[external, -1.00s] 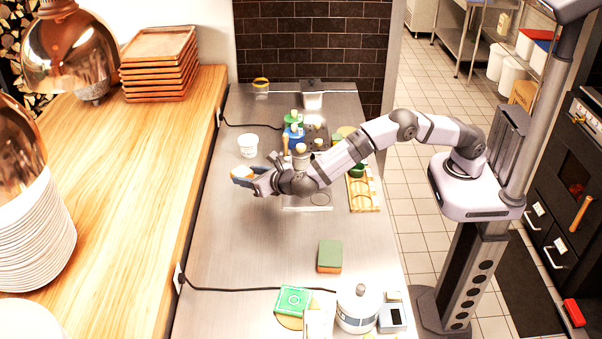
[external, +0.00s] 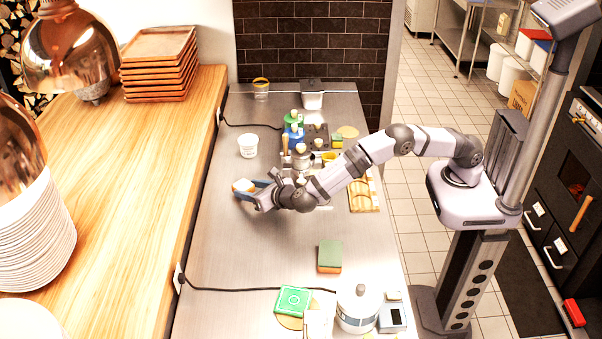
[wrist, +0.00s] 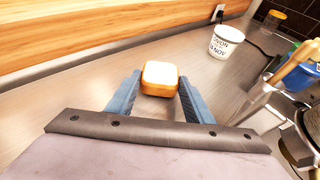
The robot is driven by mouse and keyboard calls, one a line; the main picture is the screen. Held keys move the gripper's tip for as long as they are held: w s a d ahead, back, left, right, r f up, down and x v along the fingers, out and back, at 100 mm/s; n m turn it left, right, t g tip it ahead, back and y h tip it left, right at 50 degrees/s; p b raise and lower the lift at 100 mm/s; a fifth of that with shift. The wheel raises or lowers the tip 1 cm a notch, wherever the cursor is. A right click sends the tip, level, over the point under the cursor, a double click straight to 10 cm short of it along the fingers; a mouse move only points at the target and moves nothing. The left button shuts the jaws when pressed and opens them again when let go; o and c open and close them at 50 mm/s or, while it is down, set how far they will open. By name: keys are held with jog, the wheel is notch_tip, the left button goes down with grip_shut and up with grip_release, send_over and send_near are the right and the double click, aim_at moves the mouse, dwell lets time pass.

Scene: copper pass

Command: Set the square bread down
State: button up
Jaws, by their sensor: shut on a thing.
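The square bread (external: 243,185) is a small block with a pale top and golden-brown sides. In the wrist view the bread (wrist: 160,74) sits between the tips of my two blue fingers. My gripper (external: 250,190) is shut on it, over the left part of the steel counter (external: 215,235). The bread is low over the counter; I cannot tell whether its underside touches the surface.
A white tub (external: 248,146) stands behind the gripper. Bottles with blue and green parts (external: 293,130) and a metal pot stand to its right. A wooden board with bread rolls (external: 364,192) and a green sponge (external: 330,256) lie further right.

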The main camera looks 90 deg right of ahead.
jog(key=shift+f+b, duration=0.45)
jog(key=shift+f, duration=0.1)
jog(key=o, duration=1.1)
